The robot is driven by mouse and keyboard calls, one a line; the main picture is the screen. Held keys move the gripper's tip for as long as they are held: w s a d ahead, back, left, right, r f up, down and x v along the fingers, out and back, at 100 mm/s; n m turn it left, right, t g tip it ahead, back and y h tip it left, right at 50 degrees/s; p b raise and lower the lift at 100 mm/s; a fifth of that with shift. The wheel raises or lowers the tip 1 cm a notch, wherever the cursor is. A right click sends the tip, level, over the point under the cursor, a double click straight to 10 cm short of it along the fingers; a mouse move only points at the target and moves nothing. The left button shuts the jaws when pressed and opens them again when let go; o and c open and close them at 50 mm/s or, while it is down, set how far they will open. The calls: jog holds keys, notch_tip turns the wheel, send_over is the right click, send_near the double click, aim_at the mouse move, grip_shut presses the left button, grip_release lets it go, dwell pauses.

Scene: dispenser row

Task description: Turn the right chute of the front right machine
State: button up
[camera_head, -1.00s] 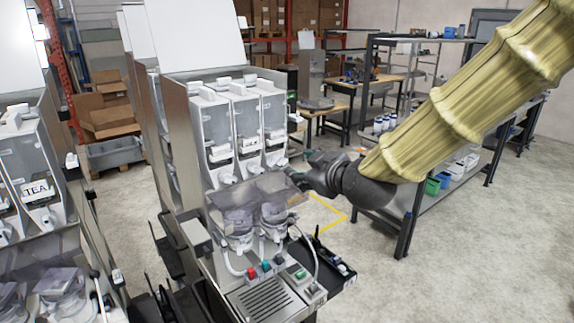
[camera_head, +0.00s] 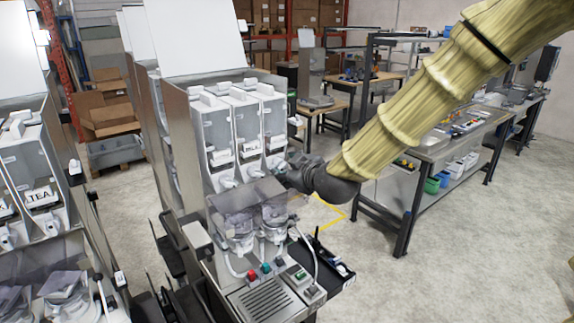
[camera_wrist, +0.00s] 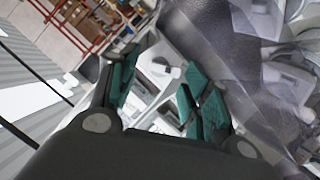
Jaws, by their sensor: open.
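The front right machine (camera_head: 180,130) stands left of centre in the head view, its lid raised and several white canisters (camera_head: 246,125) inside. White chutes stick out below the canisters; the middle chute (camera_head: 256,172) is plain to see. The right chute is mostly hidden by my gripper (camera_head: 286,170), which is at the machine's right front. In the wrist view my gripper (camera_wrist: 162,72) is open, its teal fingers apart. A white chute (camera_wrist: 168,73) shows between and beyond the fingertips. I cannot tell whether they touch it.
Clear mixing bowls (camera_head: 238,230) under a smoky cover sit below the chutes. A second machine with a TEA label (camera_head: 40,193) stands at the left. A metal workbench (camera_head: 440,145) stands behind my arm. The floor at the right is open.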

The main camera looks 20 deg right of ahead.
jog(key=shift+w+a+f, duration=0.1)
jog(key=shift+w+f, duration=0.15)
jog(key=shift+w, duration=0.45)
jog(key=c, duration=1)
